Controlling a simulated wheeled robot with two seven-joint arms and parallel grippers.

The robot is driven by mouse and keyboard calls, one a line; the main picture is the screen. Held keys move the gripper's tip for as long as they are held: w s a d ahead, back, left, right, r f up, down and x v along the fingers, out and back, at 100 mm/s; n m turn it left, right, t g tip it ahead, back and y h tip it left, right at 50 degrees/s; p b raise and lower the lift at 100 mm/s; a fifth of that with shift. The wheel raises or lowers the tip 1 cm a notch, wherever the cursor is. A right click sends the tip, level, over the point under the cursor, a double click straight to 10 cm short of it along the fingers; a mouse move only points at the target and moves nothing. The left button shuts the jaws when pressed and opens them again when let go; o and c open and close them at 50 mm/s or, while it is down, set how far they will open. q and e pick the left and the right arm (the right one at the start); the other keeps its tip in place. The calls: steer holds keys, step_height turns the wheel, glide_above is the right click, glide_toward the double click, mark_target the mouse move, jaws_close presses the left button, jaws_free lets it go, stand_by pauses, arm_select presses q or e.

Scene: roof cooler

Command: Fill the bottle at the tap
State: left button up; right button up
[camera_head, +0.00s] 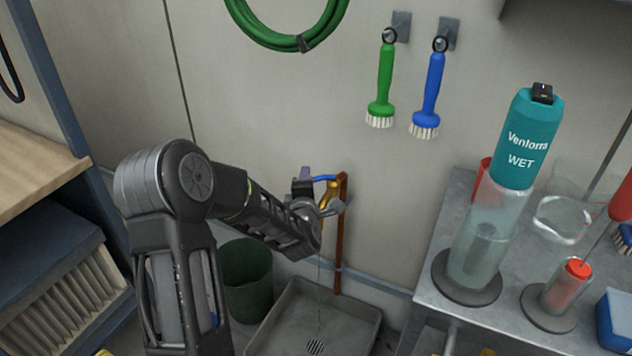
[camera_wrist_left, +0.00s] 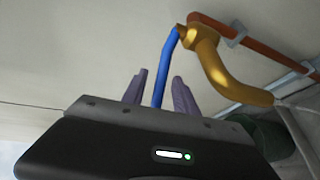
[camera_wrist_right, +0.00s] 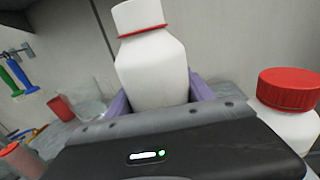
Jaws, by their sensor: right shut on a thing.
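The brass tap (camera_head: 331,190) with a blue lever (camera_head: 324,178) sits on a copper pipe by the wall, above a grey basin. A thin faint line, perhaps water, runs down towards the drain. My left gripper (camera_head: 306,183) is at the tap; in the left wrist view its fingers (camera_wrist_left: 158,88) stand apart on either side of the blue lever (camera_wrist_left: 166,60), with gaps visible. In the right wrist view my right gripper (camera_wrist_right: 158,98) is shut on a white bottle (camera_wrist_right: 152,70) with a red ring below its white top. The right gripper and this bottle are outside the head view.
The basin (camera_head: 352,328) stands on the floor beside a dark green bin (camera_head: 247,275). A metal table at right carries a teal-topped Ventorra WET cylinder (camera_head: 525,135) and a small red-capped container (camera_head: 568,285). Another white bottle with red cap (camera_wrist_right: 289,90) stands close right of my right gripper.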

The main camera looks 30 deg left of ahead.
steer(key=shift+f, duration=0.1)
steer(key=shift+r+p, duration=0.6)
steer(key=shift+r, duration=0.1)
arm_select(q)
steer(key=v, duration=1.2)
